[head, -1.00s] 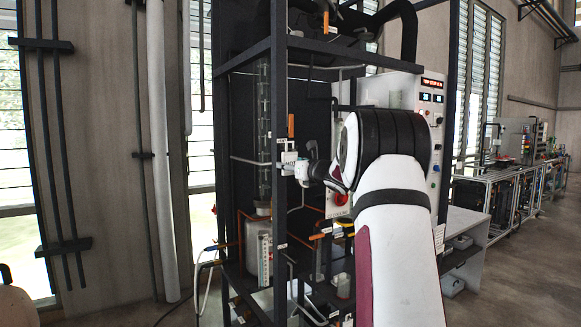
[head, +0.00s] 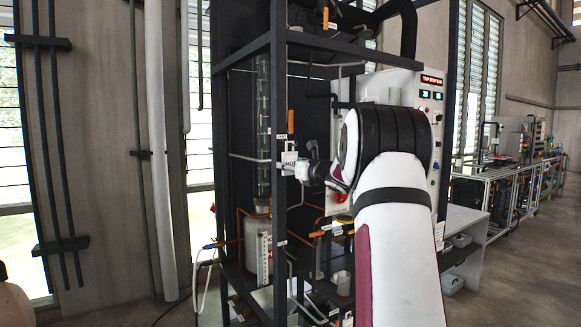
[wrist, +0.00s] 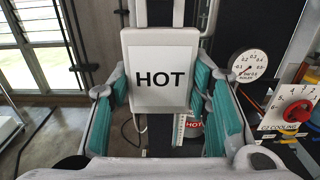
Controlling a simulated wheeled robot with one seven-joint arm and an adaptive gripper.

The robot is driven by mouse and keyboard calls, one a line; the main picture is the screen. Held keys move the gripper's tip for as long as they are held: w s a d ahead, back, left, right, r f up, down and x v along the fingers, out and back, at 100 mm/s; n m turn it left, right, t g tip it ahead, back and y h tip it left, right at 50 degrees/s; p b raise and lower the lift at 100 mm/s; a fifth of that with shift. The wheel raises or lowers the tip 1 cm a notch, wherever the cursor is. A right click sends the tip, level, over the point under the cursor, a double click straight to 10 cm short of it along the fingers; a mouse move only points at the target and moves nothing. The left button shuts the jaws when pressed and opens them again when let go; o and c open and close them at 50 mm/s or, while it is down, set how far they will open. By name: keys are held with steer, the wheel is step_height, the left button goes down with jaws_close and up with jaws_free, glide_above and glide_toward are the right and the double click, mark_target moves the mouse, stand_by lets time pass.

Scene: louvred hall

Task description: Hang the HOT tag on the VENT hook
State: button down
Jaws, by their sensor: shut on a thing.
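The HOT tag (wrist: 160,78) is a white plate with black lettering. It hangs upright between the teal-padded fingers of my gripper (wrist: 165,100) in the wrist view. A pale strap rises from its top and leaves the picture. In the head view the tag (head: 289,157) is small and pale, beside the rig's front post, with my gripper (head: 302,171) to its right. An orange handle (head: 291,121) stands just above the tag.
The dark rig frame post (head: 279,200) stands close left of the tag. A white control panel (head: 425,110) is behind my arm. The wrist view shows a pressure gauge (wrist: 249,66), a red cooling knob (wrist: 297,113) and a second HOT label (wrist: 194,124) lower down.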

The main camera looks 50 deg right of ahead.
steer(key=c, duration=0.8)
jaws_free()
steer(key=shift+o, duration=0.2)
steer(key=shift+s, duration=0.1)
steer(key=v, duration=0.6)
steer(key=shift+s, duration=0.4)
steer(key=shift+s+a, duration=0.1)
steer(key=v, duration=1.1)
steer(key=shift+s, duration=0.4)
